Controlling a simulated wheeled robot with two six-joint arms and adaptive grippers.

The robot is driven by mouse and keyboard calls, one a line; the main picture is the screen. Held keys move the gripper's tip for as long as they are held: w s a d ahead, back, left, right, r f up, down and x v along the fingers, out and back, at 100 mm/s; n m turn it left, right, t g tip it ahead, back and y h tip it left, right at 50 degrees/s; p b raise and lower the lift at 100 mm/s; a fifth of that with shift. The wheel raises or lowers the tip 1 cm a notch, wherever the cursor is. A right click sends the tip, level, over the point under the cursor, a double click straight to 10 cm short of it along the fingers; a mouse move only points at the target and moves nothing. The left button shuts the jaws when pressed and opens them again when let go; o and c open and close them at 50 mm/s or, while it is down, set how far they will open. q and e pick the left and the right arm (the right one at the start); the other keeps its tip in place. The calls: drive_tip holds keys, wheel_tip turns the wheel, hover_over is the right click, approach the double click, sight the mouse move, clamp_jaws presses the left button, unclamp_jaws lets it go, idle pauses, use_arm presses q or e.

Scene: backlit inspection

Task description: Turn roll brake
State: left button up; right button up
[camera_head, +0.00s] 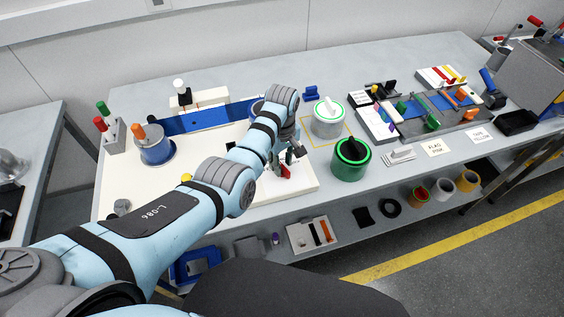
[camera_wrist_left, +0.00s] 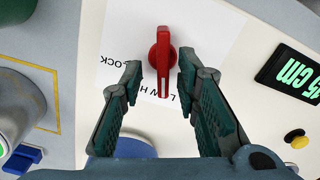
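In the head view the red knob (camera_head: 285,172) shows near the front edge of the cream panel (camera_head: 235,190). My left gripper (camera_wrist_left: 160,74) is open, one finger on each side of the knob's handle, with a visible gap on both sides. In the head view my left gripper (camera_head: 287,153) is just above the knob and partly covers it. My right gripper is not in view.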

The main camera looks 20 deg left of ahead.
use_arm(q)
drive_tip(key=shift+w, duration=0.15)
drive_tip(key=shift+s+r, duration=0.2)
drive_tip(key=shift+s, duration=0.2)
drive_tip(key=c, duration=0.6)
clamp_jaws()
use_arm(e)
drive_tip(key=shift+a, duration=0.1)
